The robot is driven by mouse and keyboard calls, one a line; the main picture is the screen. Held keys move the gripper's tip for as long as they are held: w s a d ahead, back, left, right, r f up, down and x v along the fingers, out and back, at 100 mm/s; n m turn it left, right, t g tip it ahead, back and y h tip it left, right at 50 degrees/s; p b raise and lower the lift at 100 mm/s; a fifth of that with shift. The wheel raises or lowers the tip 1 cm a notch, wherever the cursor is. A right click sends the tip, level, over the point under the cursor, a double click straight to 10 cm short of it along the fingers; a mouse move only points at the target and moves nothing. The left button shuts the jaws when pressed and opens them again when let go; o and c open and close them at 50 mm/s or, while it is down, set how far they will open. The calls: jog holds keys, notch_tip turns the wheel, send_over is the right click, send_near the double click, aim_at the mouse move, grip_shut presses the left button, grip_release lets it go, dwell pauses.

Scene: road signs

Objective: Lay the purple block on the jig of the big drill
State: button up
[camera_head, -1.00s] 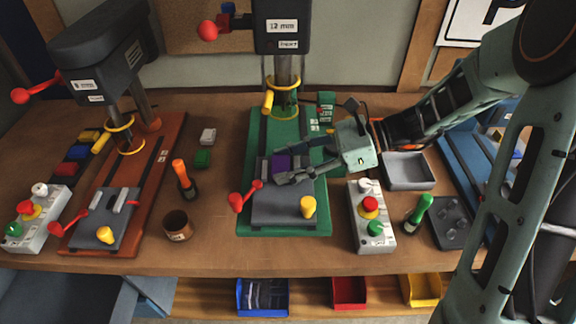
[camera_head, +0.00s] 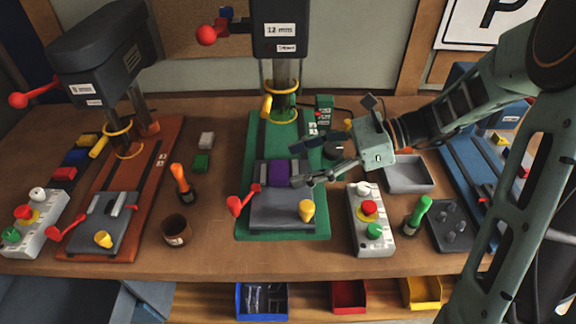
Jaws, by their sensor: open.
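The purple block (camera_head: 279,174) lies on the grey jig (camera_head: 284,211) on the green base of the big drill (camera_head: 280,32), which is labelled 12 mm. It sits at the jig's back part, between raised grey pieces. My gripper (camera_head: 305,161) is open and empty, just right of the block and apart from it, with its fingers pointing left. The jig's red lever (camera_head: 243,199) is at its left and its yellow knob (camera_head: 307,209) at the front right. Whether the block lies fully flat is hard to tell.
A control box (camera_head: 368,222) with red and green buttons stands right of the green base. A grey tray (camera_head: 408,174) lies behind it. The smaller drill (camera_head: 100,60) with an orange base stands at left. A brown cup (camera_head: 177,229) and an orange-handled tool (camera_head: 182,184) stand between the drills.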

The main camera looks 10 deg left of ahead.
jog(key=v, duration=0.8)
jog(key=shift+d, duration=0.25)
jog(key=shift+w+r, duration=0.15)
jog(key=shift+w, duration=0.05)
